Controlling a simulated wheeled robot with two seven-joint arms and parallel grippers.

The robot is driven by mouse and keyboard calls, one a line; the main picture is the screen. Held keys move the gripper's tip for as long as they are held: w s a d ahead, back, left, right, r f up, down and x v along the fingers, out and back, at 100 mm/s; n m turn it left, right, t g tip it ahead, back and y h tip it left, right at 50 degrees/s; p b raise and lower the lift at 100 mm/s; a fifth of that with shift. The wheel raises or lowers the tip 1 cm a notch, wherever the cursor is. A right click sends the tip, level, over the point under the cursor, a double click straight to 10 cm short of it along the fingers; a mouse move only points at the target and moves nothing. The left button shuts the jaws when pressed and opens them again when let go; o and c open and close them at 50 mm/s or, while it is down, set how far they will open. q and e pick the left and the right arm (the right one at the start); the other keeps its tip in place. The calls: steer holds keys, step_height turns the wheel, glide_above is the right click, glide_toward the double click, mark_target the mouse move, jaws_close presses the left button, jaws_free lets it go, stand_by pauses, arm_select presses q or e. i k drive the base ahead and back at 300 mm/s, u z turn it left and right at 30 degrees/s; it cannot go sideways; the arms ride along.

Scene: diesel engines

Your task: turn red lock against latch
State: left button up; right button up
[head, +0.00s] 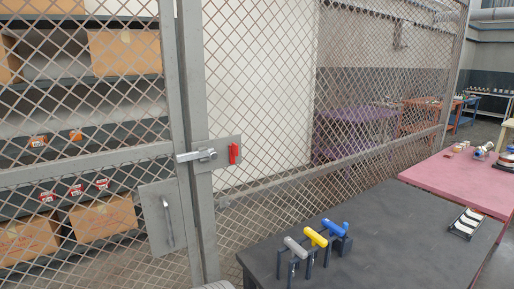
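A small red lock (234,154) sits on a grey metal plate on the fixed mesh panel, just right of the gate post. A silver latch (197,155) lies roughly horizontally across the gate frame and the post, to the left of the red lock. A gap shows between the latch's right end and the lock. A plate with a vertical pull handle (167,222) is on the mesh gate (90,158) below the latch. Neither of my grippers shows in the head view.
A dark table (390,235) stands at the lower right, holding a rack with grey, yellow and blue (336,228) handles and a small tray (467,223). A pink-topped table (455,182) adjoins it. Shelves with cardboard boxes (125,52) stand behind the mesh.

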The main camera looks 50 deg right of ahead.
mark_target(233, 148)
steer(key=z, duration=1.15)
steer(key=i, duration=0.1)
steer(key=z, duration=0.15)
